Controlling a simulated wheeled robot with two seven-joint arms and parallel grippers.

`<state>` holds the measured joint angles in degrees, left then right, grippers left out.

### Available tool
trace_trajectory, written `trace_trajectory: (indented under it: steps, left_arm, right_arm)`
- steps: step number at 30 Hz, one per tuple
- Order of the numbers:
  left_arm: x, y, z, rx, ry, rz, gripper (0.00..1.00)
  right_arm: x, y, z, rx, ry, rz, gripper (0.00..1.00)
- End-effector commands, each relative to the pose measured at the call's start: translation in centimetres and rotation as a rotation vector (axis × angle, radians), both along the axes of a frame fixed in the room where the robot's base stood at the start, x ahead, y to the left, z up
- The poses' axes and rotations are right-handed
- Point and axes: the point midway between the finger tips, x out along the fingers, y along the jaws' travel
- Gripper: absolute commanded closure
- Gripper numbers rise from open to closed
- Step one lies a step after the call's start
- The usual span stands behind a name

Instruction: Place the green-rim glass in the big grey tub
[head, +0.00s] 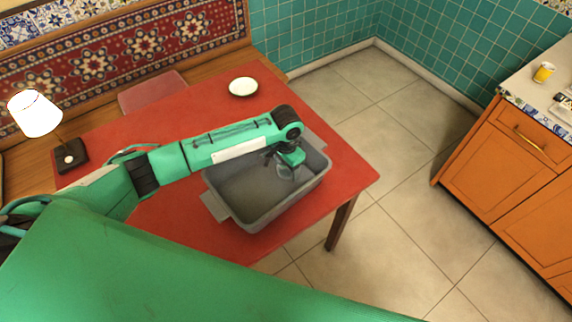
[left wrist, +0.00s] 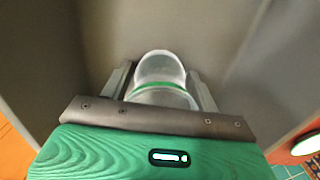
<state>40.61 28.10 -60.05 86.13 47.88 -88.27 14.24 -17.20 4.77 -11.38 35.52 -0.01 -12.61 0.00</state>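The green-rim glass (left wrist: 160,70) is clear with a green band and sits between the fingers of my left gripper (left wrist: 161,90) in the left wrist view. The fingers lie close along both its sides and appear to hold it. In the head view my left gripper (head: 286,165) points down inside the big grey tub (head: 232,206), toward its right part. The glass shows there only faintly below the gripper. Whether its base touches the tub floor I cannot tell. My right gripper is not in view.
The tub stands on a red table (head: 160,222), near the table's edge. A yellow cup (head: 544,72) is on the far right counter.

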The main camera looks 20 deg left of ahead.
Motion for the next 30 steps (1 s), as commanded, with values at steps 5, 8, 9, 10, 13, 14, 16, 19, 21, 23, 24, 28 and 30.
trace_trajectory:
  steps: [5,8,9,10,13,14,16,19,21,23,24,28,30]
  left_arm:
    - [0.0,0.0,0.1,-0.001,-0.001,0.000,0.24]
    - [0.0,0.0,0.1,-0.001,-0.001,0.001,0.24]
    - [0.0,0.0,0.1,-0.001,-0.001,0.001,0.24]
    - [0.0,0.0,0.1,0.000,-0.001,0.001,0.24]
    - [0.1,0.0,0.6,0.000,-0.002,0.001,0.24]
    - [0.1,0.0,1.0,-0.001,-0.003,0.001,0.24]
    - [0.1,0.0,2.0,-0.001,-0.004,0.001,0.24]
    - [0.1,0.0,4.1,-0.001,-0.005,0.000,0.24]
    - [0.1,0.0,5.6,-0.002,-0.005,0.000,0.24]
    - [0.1,0.0,7.0,-0.001,-0.005,0.000,0.24]
    - [0.1,0.0,7.8,-0.002,-0.005,0.001,0.24]
    - [0.1,0.0,10.1,-0.001,-0.003,0.000,0.24]
    - [0.1,0.0,11.1,-0.002,-0.003,0.000,0.24]
  right_arm:
    - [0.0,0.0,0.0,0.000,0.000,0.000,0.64]
    - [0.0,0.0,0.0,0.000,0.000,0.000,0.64]
    - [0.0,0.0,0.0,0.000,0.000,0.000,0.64]
    - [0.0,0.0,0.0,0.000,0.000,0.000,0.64]
    - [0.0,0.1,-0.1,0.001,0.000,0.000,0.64]
    - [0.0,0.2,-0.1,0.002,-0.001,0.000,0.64]
    - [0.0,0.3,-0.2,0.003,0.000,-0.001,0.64]
    - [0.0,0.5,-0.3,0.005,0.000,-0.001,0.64]
    - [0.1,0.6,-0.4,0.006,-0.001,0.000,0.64]
    - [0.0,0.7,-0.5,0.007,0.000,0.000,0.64]
    - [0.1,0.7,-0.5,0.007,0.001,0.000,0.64]
    - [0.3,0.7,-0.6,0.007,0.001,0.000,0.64]
    - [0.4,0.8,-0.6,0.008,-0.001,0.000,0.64]
